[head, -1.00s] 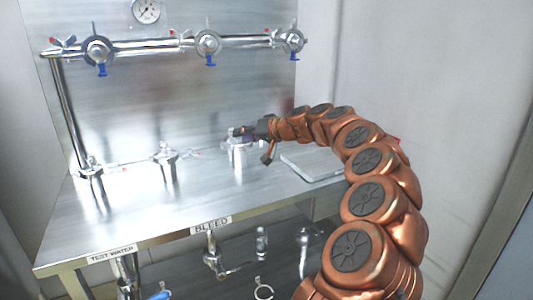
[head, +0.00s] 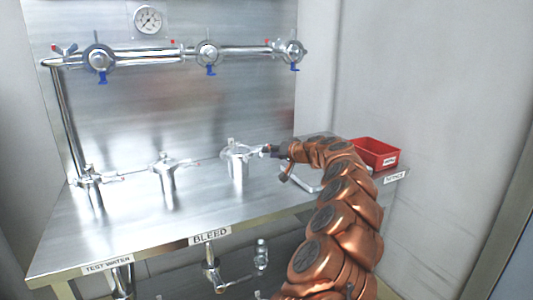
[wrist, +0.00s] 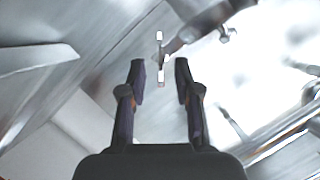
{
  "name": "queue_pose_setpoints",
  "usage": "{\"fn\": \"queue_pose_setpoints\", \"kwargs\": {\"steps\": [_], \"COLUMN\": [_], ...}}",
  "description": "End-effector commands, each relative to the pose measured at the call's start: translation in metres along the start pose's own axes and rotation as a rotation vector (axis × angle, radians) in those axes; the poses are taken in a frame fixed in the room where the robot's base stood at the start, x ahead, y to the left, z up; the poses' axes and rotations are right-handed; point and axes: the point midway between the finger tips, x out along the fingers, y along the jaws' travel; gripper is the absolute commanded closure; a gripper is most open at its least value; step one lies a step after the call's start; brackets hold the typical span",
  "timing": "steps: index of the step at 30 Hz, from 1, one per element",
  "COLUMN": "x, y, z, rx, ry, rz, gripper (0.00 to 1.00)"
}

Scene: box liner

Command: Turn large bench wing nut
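The rightmost of the steel fittings on the bench (head: 238,162) stands upright, with a small wing-like top piece (head: 231,143). I take this top piece to be the large wing nut, but it is too small to be sure. My gripper (head: 268,150) is just to the right of this fitting, at about the height of its top. In the wrist view my gripper (wrist: 160,72) is open, with two dark fingers apart. A thin pale upright piece (wrist: 161,62) shows between and beyond the fingertips, beside a grey metal arm (wrist: 208,28). Neither finger clearly touches it.
Two similar fittings (head: 166,170) (head: 90,185) stand to the left on the steel bench (head: 130,225). A pipe with valves (head: 145,57) runs along the back wall. A red bin (head: 375,152) sits at the bench's right end, beside a pale tray (head: 300,183).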

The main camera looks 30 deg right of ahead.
Motion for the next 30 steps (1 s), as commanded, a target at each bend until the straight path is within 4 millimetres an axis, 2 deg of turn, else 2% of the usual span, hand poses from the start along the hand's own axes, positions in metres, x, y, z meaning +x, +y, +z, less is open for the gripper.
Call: {"fn": "queue_pose_setpoints", "kwargs": {"steps": [6,12,26,30], "x": [0.017,0.026,0.031,0.031], "y": [0.002,0.0,0.0,0.0], "z": [0.001,0.0,0.001,0.001], "rx": [0.0,0.0,0.0,0.0], "ry": [-0.002,0.001,-0.001,-0.001], "rz": [0.004,0.001,-0.001,-0.001], "gripper": [0.68,0.68,0.68,0.8]}}
